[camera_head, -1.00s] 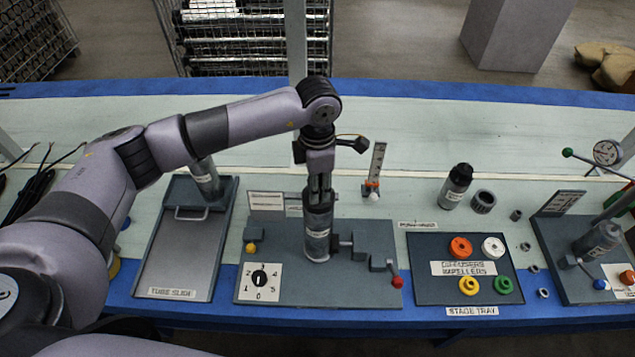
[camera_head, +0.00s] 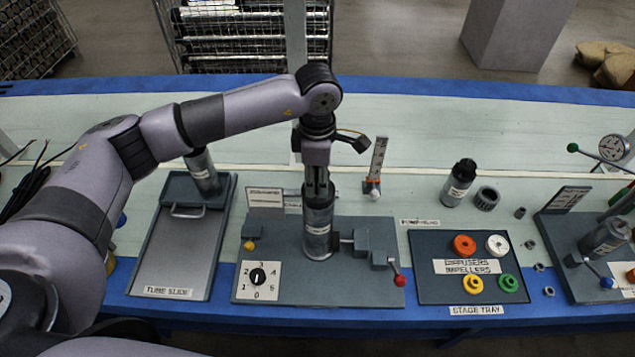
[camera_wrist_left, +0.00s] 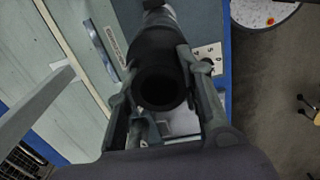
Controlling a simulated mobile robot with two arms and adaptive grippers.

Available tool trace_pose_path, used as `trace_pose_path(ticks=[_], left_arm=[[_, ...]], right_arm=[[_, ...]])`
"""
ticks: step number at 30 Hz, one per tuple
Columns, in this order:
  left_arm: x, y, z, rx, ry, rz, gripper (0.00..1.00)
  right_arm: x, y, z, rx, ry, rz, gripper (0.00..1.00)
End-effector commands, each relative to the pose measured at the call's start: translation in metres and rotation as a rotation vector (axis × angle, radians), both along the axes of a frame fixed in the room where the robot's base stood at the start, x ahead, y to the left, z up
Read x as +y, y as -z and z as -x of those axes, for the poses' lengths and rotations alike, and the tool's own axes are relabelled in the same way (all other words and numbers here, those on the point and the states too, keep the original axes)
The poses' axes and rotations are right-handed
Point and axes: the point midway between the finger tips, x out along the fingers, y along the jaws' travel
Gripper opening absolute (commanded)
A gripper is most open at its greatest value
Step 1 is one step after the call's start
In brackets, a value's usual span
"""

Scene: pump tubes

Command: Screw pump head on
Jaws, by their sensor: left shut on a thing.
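The tube stands upright on the grey fixture board (camera_head: 335,289), beside a clamp block (camera_head: 365,243) with a red-knobbed lever (camera_head: 399,281). A silver cylinder with a black top, likely the pump head (camera_head: 459,184), stands upright behind the stage tray, near a label whose text is blurred. My right gripper is not in view.
The stage tray (camera_head: 425,289) holds orange, white, yellow and green rings. A dark ring (camera_head: 487,198) and several small nuts lie nearby. The tube slide tray (camera_head: 175,262) is left, with another tube (camera_head: 203,172) at its back. A gauge fixture stands far right. The back of the table is clear.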

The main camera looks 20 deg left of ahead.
Motion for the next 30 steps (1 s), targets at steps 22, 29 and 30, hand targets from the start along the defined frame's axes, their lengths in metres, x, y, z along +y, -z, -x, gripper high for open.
trace_pose_path(ticks=[22,29,30], left_arm=[[0.0,0.001,-0.001,-0.003,0.325,-0.001,0.0],[0.0,-0.001,-0.001,-0.001,0.336,0.0,0.0],[0.0,-0.001,-0.001,-0.001,0.336,0.0,0.0]], right_arm=[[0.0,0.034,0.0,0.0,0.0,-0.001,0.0],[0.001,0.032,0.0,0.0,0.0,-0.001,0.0],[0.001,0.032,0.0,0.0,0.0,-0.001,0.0]])
